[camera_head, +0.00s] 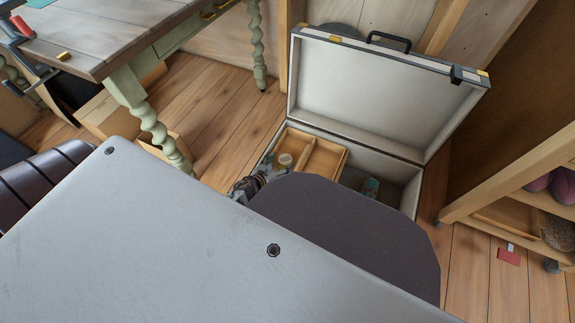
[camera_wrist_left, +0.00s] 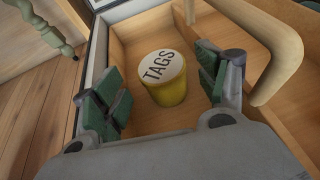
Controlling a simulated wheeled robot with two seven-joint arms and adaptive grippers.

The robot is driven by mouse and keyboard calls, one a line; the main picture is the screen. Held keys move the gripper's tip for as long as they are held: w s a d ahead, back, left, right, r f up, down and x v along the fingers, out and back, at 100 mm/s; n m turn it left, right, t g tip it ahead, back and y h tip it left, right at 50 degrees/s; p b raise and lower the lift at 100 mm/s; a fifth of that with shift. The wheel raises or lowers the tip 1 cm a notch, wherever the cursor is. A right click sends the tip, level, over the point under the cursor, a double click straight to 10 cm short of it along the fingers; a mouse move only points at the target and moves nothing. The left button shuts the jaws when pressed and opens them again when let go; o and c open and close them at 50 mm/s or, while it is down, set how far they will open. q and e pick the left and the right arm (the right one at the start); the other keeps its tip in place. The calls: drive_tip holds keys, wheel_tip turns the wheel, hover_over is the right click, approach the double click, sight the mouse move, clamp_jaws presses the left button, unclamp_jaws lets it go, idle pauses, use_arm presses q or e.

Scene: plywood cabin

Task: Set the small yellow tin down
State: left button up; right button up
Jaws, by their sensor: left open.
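The small yellow tin (camera_wrist_left: 166,88) has a white lid marked "TAGS". It stands upright on the floor of a wooden tray compartment in the left wrist view, and shows small in the head view (camera_head: 285,160). My left gripper (camera_wrist_left: 160,95) is open, its green-padded fingers apart on either side of the tin, with gaps visible. In the head view the left gripper (camera_head: 262,180) is at the tray's left side, partly hidden by my own body. The wooden tray (camera_head: 327,160) sits in the open case (camera_head: 390,160). My right gripper is not in view.
The case lid (camera_head: 380,92) stands open at the back. A teal item (camera_head: 371,187) lies in the case right of the tray. A table with twisted green legs (camera_head: 150,120) is at left, and a wooden shelf (camera_head: 500,180) is at right.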

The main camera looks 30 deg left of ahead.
use_arm(q)
drive_tip(key=s+d+r+n+g+y, duration=0.15)
drive_tip(key=r+n, duration=0.25)
drive_tip(key=n, duration=0.6)
drive_tip(key=s+d+r+n, duration=0.3)
drive_tip(key=r+n, duration=0.1)
drive_tip(key=n, duration=0.6)
drive_tip(key=s+d+r+n+g+h, duration=0.2)
drive_tip(key=s+d+n+g+h, duration=0.2)
drive_tip(key=s+d+n, duration=0.9)
drive_tip(key=shift+d+n+g, duration=0.3)
drive_tip(key=shift+n+g, duration=0.55)
drive_tip(key=shift+n, duration=0.35)
drive_tip(key=shift+s+a+f+h, duration=0.1)
drive_tip(key=shift+h, duration=0.15)
